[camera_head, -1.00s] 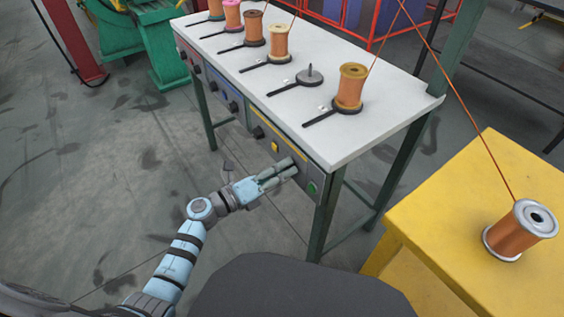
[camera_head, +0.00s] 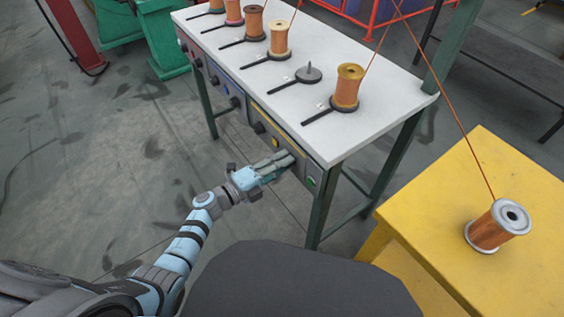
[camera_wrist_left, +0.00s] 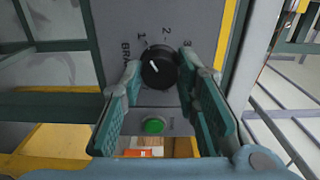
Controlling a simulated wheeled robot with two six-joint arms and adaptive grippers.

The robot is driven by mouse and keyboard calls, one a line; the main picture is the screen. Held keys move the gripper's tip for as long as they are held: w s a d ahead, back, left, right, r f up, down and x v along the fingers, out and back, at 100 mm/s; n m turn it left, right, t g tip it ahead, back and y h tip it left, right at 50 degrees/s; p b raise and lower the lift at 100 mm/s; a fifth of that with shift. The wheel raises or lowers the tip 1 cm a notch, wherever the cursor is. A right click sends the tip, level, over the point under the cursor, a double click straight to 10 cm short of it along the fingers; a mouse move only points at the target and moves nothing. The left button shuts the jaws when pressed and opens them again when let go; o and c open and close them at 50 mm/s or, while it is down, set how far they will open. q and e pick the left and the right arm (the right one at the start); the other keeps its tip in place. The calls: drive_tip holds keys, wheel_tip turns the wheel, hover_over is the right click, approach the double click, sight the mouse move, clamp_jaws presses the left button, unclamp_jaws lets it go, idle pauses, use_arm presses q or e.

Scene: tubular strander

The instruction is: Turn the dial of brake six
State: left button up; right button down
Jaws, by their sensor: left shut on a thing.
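The dial of brake six (camera_wrist_left: 158,67) is a round black knob with a white mark, on a grey front panel printed with 1, 2, 3 and part of the word BRAKE. Its mark points up and left, about toward the 1. My left gripper (camera_head: 291,159) is at the panel's near right end in the head view, with its fingers hiding the dial there. In the left wrist view the green-padded fingers (camera_wrist_left: 168,72) stand on both sides of the dial, shut on it. My right gripper is out of view.
A green button (camera_wrist_left: 154,126) sits below the dial. Above the panel, a white tabletop (camera_head: 385,118) carries several wire spools and an empty spindle (camera_head: 308,74). A yellow stand (camera_head: 440,222) with a copper spool (camera_head: 490,232) is at the right. Open floor lies left.

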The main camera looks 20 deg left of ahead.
use_arm(q)
drive_tip(key=shift+f, duration=0.1)
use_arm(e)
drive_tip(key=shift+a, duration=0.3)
use_arm(q)
drive_tip(key=o, duration=1.2)
drive_tip(key=shift+c, duration=0.2)
drive_tip(key=v, duration=1.2)
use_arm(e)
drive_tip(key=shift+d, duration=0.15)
use_arm(q)
drive_tip(key=shift+s, duration=0.1)
